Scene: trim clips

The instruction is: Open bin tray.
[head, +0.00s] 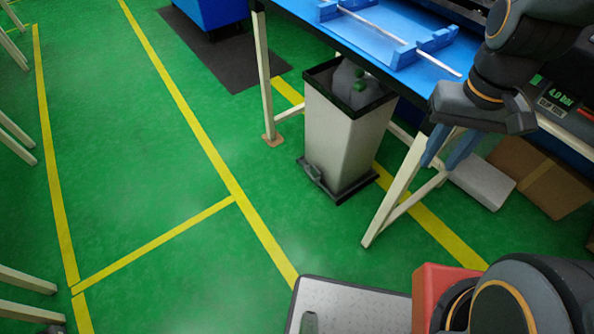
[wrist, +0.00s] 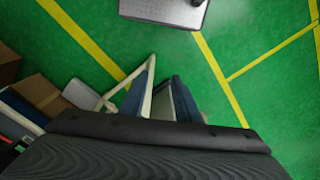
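A tall pale bin (head: 343,140) with a black rim and black base stands on the green floor, partly under the blue table. My gripper (head: 441,163) is to the right of the bin, by the table's front leg, pointing down. Its blue fingers are apart with nothing held.
The blue table (head: 300,8) carries a blue fixture with a rod (head: 385,30). Its pale front leg (head: 393,190) stands between the bin and the boxes. A cardboard box (head: 540,178) and a white box (head: 482,183) lie at right. Floor left of the bin is clear.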

